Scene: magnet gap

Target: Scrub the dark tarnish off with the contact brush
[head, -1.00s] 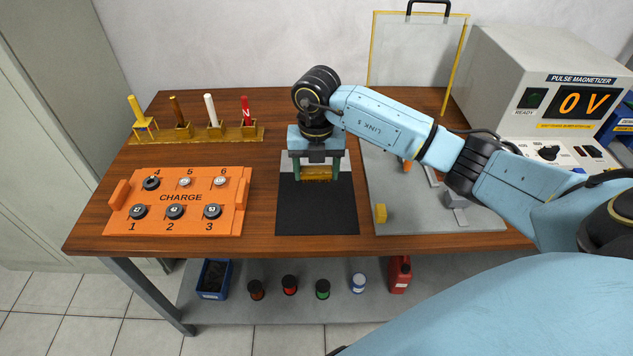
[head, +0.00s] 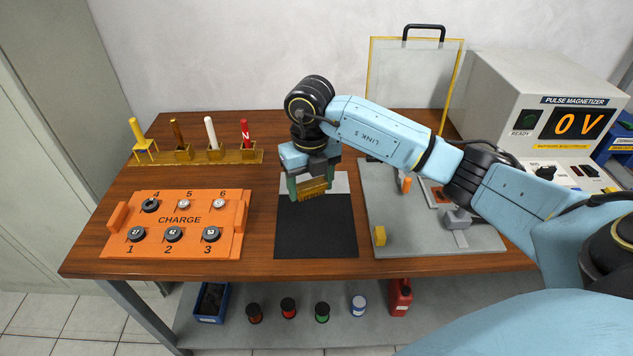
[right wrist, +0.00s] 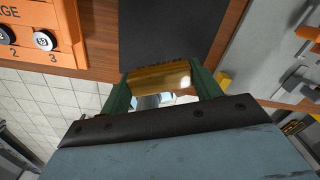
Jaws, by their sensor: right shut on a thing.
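My right gripper (head: 311,187) has green fingers shut on a golden, block-shaped piece that looks like the contact brush (head: 316,188). It is held over the far part of a black mat (head: 315,228), tilted slightly in the head view. In the right wrist view the golden block (right wrist: 160,78) spans between the two green fingers. On the grey plate at the right, a small reddish-orange part (head: 439,195) is partly hidden by my right arm. I cannot make out dark tarnish on it. My left gripper is not in view.
An orange CHARGE tray (head: 180,245) with several round pieces lies at the left. A brass rack (head: 222,158) with coloured sticks stands behind it. A grey plate (head: 400,238) with a yellow block (head: 379,236) is at right, before the pulse magnetizer (head: 500,95) showing 0 V.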

